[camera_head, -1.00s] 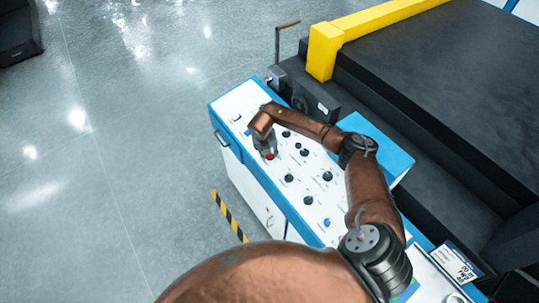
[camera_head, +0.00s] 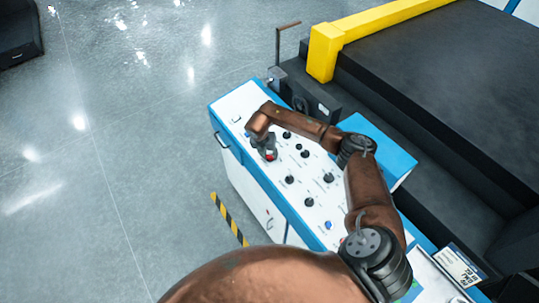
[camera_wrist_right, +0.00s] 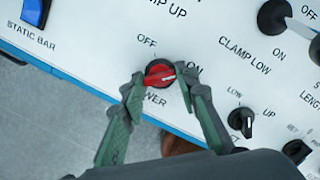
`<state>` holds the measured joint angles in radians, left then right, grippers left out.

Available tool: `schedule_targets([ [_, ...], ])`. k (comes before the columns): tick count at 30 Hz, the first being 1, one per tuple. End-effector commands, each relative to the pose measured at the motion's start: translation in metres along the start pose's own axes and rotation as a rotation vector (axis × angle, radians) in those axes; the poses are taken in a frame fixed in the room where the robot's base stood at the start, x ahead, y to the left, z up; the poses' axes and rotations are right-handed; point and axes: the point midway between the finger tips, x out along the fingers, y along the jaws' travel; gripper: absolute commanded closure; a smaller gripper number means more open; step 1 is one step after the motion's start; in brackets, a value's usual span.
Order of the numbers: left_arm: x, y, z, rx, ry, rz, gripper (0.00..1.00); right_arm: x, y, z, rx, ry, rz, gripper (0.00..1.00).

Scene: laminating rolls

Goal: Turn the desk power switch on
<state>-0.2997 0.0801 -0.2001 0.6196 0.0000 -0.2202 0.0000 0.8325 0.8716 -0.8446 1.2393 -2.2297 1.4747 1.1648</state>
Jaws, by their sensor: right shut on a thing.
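The red power switch (camera_wrist_right: 160,73) is a round knob on the white desk panel, with OFF printed above it and ON to its upper right. Its pale mark lies on the right side, toward the ON label. My right gripper (camera_wrist_right: 158,82) has one green-grey finger on each side of the knob and is shut on it. In the head view the gripper (camera_head: 265,148) points down at the panel, and a bit of the red switch (camera_head: 270,156) shows beside it. My left gripper is not in view.
The control desk (camera_head: 240,103) carries several black knobs, including the clamp low knob (camera_wrist_right: 274,17). A blue static bar switch (camera_wrist_right: 34,11) is at the upper left in the wrist view. A black machine with a yellow bar (camera_head: 323,52) stands behind.

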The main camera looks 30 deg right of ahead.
Motion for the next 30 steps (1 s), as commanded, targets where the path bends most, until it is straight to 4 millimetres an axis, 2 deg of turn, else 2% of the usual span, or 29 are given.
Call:
schedule_targets([
  [3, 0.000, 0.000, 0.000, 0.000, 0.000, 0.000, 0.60, 0.000, 0.000, 0.001, 0.002, -0.001, 0.000, 0.96],
  [4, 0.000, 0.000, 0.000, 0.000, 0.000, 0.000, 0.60, 0.000, 0.000, 0.001, 0.002, -0.001, 0.000, 0.70],
  [11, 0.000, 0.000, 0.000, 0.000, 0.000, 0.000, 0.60, 0.000, 0.000, 0.001, 0.001, -0.001, 0.000, 0.54],
  [22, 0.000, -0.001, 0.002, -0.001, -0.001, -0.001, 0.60, -0.006, 0.000, 0.001, -0.001, -0.001, 0.001, 0.54],
  [26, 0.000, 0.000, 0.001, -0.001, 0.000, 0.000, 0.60, -0.025, 0.001, 0.002, -0.002, -0.003, 0.003, 0.54],
  [30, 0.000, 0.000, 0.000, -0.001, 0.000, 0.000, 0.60, -0.054, 0.001, 0.002, -0.001, -0.004, 0.003, 0.54],
])
